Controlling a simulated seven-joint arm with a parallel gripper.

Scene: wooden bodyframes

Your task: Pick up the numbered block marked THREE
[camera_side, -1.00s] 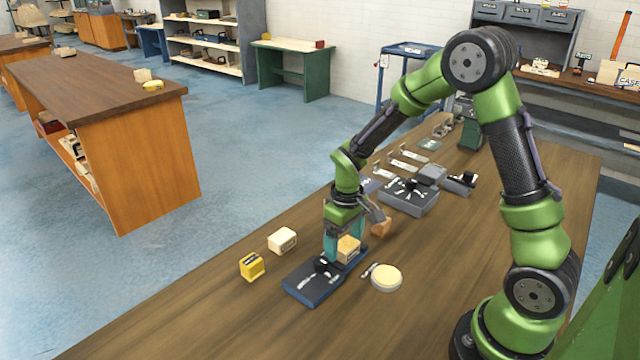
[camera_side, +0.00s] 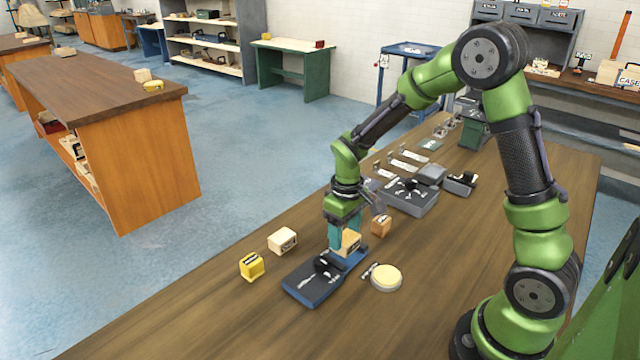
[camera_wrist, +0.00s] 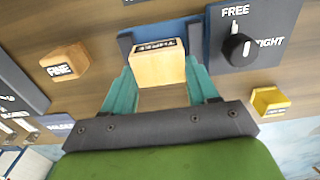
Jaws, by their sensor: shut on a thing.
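A pale wooden block (camera_wrist: 158,68) has a dark label that appears to read THREE, upside down in the wrist view. It shows tilted in the side view (camera_side: 350,241). My gripper (camera_wrist: 160,88) has its teal fingers on either side of this block, shut on it. In the side view my gripper (camera_side: 344,238) points down at the back end of the blue fixture (camera_side: 318,290). I cannot tell whether the block touches the fixture.
The fixture has a black knob (camera_wrist: 238,50) with FREE and TIGHT labels. A brown block (camera_side: 381,225), a cream block (camera_side: 283,240) and a yellow block (camera_side: 251,266) stand around it. A round cream disc (camera_side: 386,278) lies to its right.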

